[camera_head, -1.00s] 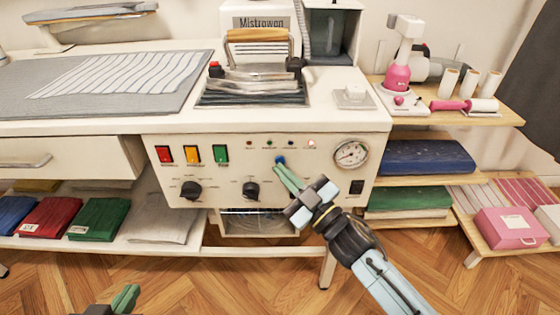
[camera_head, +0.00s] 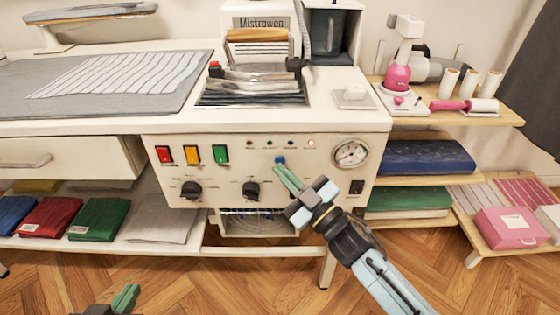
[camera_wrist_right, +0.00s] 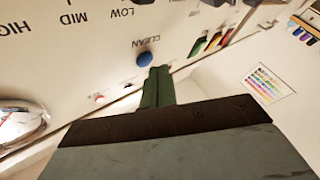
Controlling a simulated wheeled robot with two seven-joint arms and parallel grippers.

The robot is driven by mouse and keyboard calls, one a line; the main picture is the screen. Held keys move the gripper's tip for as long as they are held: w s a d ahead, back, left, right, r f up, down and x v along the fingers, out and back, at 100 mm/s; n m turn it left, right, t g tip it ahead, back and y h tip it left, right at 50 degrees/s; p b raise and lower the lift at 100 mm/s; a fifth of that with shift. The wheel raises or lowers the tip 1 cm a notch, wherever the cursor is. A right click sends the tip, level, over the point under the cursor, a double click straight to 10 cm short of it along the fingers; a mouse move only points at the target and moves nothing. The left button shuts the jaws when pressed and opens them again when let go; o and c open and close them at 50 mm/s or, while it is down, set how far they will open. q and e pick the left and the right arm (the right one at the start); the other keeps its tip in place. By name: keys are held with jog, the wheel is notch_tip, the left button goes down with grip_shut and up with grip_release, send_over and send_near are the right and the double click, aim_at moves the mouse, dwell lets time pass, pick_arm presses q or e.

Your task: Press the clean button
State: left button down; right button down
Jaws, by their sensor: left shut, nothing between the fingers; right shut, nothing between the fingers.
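The clean button is a round blue button (camera_head: 280,159) on the white front panel of the steam station (camera_head: 300,182). The right wrist view shows the blue button (camera_wrist_right: 144,59) beside the word CLEAN. My right gripper (camera_head: 278,168) is shut and empty, its green fingertips just below the button in the head view. In the right wrist view the fingertips (camera_wrist_right: 160,72) are very close beside the button; I cannot tell whether they touch it. My left gripper (camera_head: 130,290) is shut and empty, low at the bottom left, away from the panel.
The panel also has red, yellow and green switches (camera_head: 192,154), black knobs (camera_head: 251,189), a row of small lights and a pressure gauge (camera_head: 350,153). A shelf with folded fabrics (camera_head: 97,219) is below left. Wooden shelves (camera_head: 425,180) stand to the right.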

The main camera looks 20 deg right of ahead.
jog(key=shift+w, duration=0.15)
jog(key=shift+w+d, duration=0.1)
jog(key=shift+w, duration=0.3)
dwell(0.4)
jog(key=shift+s+p, duration=0.5)
jog(key=shift+s, duration=0.05)
jog(key=s+a+p, duration=0.2)
jog(key=s, duration=0.3)
jog(key=shift+s, duration=0.4)
